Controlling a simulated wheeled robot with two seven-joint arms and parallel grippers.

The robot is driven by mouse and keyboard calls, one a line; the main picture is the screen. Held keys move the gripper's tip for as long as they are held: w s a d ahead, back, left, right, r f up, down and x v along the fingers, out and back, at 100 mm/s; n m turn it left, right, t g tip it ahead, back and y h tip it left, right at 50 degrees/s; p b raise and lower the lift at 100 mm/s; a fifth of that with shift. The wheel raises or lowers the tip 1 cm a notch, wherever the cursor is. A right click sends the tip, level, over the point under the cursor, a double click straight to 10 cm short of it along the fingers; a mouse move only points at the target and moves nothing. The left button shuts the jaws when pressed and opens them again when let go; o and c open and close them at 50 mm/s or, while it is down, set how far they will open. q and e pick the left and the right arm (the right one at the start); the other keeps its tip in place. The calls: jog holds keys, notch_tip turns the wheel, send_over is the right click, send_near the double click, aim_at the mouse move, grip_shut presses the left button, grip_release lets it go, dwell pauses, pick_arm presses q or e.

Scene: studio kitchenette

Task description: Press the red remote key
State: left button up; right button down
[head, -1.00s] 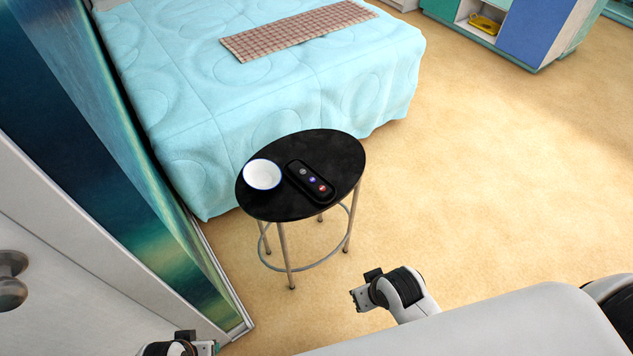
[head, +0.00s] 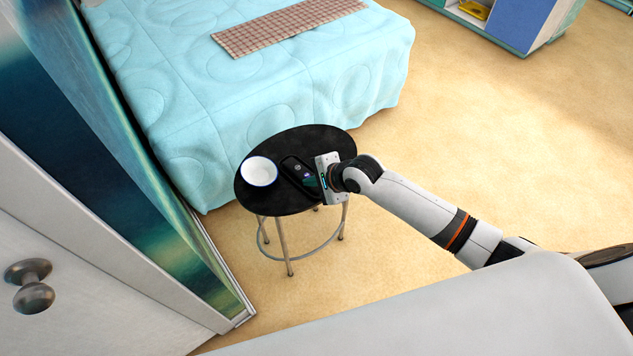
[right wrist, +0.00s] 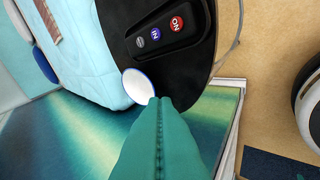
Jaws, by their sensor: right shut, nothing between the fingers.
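The black remote (head: 294,170) lies on the round black table (head: 313,137). In the right wrist view the remote (right wrist: 196,35) shows a red key (right wrist: 176,24) marked ON, a blue key (right wrist: 155,33) and a grey key (right wrist: 141,42) in a row. In the head view my right gripper (head: 323,181) is over the right side of the table and covers the red key. In the right wrist view its teal fingers (right wrist: 160,102) are shut and empty, their tips apart from the keys in the picture. Their height above the remote is hard to tell. My left gripper is out of view.
A white bowl with a blue rim (head: 260,171) stands on the table left of the remote; it also shows in the right wrist view (right wrist: 138,84). A bed with a light blue cover (head: 200,95) is behind the table. Open floor (head: 480,130) lies to the right.

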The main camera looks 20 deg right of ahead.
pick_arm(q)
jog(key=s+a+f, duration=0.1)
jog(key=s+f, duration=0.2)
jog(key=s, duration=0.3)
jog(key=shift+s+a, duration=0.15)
pick_arm(e)
jog(key=w+d+r+m, duration=0.1)
jog(key=w+d+m, duration=0.3)
jog(key=w, duration=0.1)
jog(key=shift+w+m+t, duration=0.25)
jog(key=shift+m+t, duration=0.15)
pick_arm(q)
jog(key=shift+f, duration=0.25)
pick_arm(e)
jog(key=shift+f, duration=0.15)
notch_tip(320, 180, down, 8)
jog(key=b, duration=0.8)
jog(key=shift+f, duration=0.25)
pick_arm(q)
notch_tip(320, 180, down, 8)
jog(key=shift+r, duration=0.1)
pick_arm(e)
jog(key=shift+f, duration=0.15)
jog(key=shift+f, duration=0.15)
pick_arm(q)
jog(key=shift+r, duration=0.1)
pick_arm(e)
jog(key=shift+f, duration=0.15)
